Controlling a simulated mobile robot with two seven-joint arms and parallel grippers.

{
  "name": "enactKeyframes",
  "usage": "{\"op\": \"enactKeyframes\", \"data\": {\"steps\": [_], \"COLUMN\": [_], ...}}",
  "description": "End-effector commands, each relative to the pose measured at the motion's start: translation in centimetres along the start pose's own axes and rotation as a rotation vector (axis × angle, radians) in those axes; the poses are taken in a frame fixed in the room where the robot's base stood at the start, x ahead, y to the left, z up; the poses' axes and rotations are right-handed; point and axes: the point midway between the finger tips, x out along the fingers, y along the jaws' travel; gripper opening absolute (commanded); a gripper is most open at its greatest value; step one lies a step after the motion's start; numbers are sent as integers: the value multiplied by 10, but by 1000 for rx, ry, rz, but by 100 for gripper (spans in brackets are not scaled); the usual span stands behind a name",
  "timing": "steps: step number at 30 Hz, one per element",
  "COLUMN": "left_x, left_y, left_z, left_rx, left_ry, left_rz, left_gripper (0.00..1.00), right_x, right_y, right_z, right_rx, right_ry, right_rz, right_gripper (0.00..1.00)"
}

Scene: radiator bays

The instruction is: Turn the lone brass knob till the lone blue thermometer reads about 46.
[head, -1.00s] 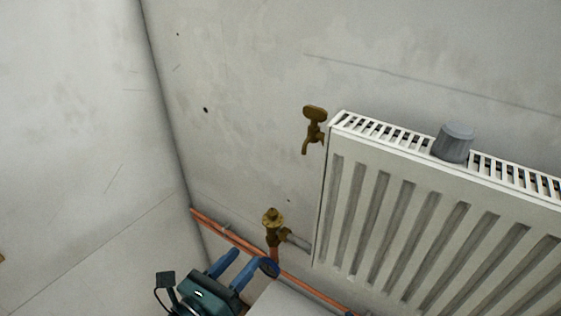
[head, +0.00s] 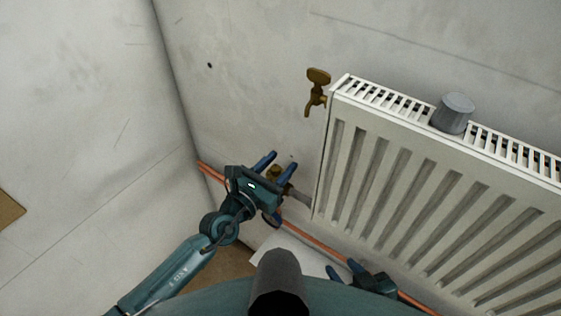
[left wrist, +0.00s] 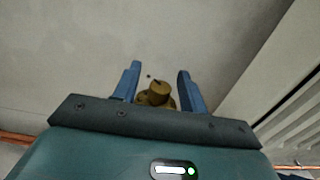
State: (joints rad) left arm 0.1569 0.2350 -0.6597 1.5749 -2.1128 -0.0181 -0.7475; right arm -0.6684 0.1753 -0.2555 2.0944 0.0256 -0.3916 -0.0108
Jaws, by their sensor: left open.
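The brass knob (head: 274,172) tops a brass valve on the pipe at the radiator's lower left. My left gripper (head: 277,160) is open at the valve in the head view and partly hides it. In the left wrist view the knob (left wrist: 159,92) shows between the two spread blue fingers (left wrist: 158,80), with a gap on either side; I cannot tell whether they touch it. My right gripper (head: 343,266) is low, in front of the radiator, fingers apart and empty. No blue thermometer is in view.
A white radiator (head: 440,190) fills the right, with a grey cap-shaped object (head: 453,113) on top. A copper pipe (head: 325,248) runs low along the wall.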

Motion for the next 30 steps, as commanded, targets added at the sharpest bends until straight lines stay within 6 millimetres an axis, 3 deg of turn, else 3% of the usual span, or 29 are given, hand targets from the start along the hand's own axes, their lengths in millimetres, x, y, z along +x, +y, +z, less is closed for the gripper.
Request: {"op": "enactKeyframes", "data": {"steps": [12, 27, 30], "left_x": [10, 10, 10], "left_y": [0, 0, 0], "left_z": [0, 0, 0], "left_rx": [0, 0, 0], "left_ry": [0, 0, 0], "left_rz": [0, 0, 0], "left_gripper": [42, 2, 0], "right_x": [0, 0, 0], "right_y": [0, 0, -1], "right_z": [0, 0, 0], "right_rx": [0, 1, 1], "right_ry": [1, 2, 2], "right_rz": [0, -1, -1], "right_gripper": [36, 36, 36]}}
